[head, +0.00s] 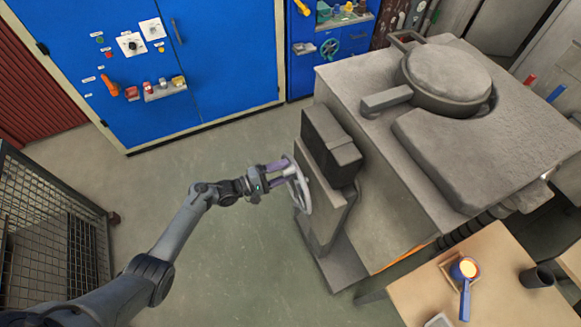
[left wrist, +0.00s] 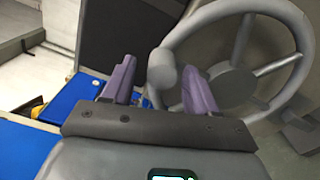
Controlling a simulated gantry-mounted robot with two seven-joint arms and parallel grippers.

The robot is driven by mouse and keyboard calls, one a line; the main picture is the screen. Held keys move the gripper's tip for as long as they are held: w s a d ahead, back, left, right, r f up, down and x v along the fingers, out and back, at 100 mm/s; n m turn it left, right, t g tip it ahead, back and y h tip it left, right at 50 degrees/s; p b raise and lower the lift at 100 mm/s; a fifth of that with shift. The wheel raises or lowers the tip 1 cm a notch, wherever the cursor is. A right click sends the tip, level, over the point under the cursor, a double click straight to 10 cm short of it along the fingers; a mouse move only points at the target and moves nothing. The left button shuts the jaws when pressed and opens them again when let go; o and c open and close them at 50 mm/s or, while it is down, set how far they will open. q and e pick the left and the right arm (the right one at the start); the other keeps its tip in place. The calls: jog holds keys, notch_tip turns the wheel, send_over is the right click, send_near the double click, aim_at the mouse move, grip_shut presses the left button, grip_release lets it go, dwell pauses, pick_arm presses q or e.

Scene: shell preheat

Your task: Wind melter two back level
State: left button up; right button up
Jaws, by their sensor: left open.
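The melter (head: 365,150) is a large grey block with a round lidded pot (head: 448,75) on top; I cannot tell its exact tilt. A pale spoked handwheel (head: 304,190) stands on its left side, below a dark box. My left gripper (head: 281,172), with purple fingers, is at the wheel's rim. In the left wrist view the handwheel (left wrist: 238,78) fills the right side, and its round crank knob (left wrist: 162,68) appears between the open fingers of my left gripper (left wrist: 160,88). I cannot tell whether the fingers touch it. My right gripper is not in view.
A blue cabinet (head: 225,60) with switches and handles stands at the back. A wire mesh cage (head: 60,210) is at the left. A wooden table (head: 500,255) at the lower right bears a blue-handled ladle (head: 465,285) and a dark cup (head: 538,277). The floor (head: 240,260) around my left arm is clear.

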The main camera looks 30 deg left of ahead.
pick_arm(q)
jog(key=v, duration=0.6)
jog(key=shift+s, duration=0.15)
